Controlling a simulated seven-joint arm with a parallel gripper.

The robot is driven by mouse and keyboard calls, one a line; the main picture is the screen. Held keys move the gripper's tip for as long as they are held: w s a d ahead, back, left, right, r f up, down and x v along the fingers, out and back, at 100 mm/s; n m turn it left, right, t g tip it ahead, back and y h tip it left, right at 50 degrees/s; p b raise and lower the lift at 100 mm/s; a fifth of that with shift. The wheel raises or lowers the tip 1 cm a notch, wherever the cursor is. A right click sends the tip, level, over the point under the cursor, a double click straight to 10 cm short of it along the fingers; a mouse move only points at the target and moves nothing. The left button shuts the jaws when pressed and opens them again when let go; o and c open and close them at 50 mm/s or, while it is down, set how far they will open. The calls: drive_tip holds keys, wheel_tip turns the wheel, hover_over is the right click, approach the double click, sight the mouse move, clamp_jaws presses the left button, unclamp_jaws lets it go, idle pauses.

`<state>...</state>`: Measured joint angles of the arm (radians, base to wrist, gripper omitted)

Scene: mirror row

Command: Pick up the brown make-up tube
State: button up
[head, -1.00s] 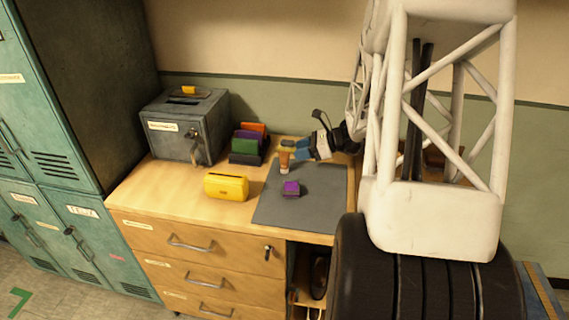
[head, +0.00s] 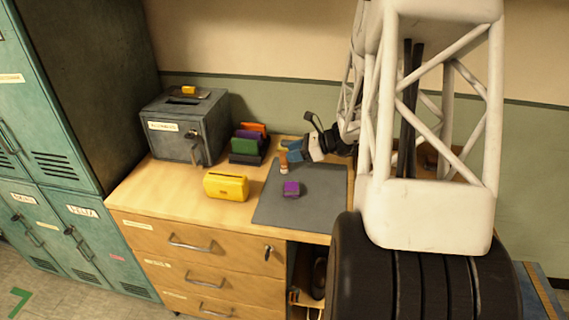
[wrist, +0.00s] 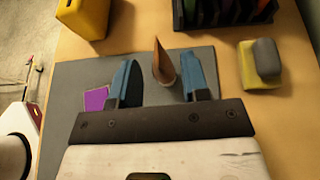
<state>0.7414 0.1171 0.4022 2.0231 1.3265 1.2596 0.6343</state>
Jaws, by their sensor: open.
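The brown make-up tube (head: 283,163) stands upright on the grey mat (head: 310,205), near its back left corner. In the wrist view the tube (wrist: 161,66) shows between my two blue fingers, closer to the right one. My gripper (head: 291,153) is open and close to the tube in the head view, coming from the right. In the wrist view my gripper (wrist: 163,78) has nothing clamped in it. I cannot tell whether a finger touches the tube. My fingers partly cover the tube's surroundings in the head view.
A purple block (head: 291,189) lies on the mat. A yellow case (head: 226,187) stands left of the mat. A dark rack (head: 248,148) with coloured cards and a grey metal box (head: 186,125) stand behind. A yellow-and-grey object (wrist: 262,65) sits right of the tube in the wrist view.

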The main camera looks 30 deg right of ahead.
drive_tip(key=shift+x, duration=2.6)
drive_tip(key=shift+c, duration=0.3)
clamp_jaws()
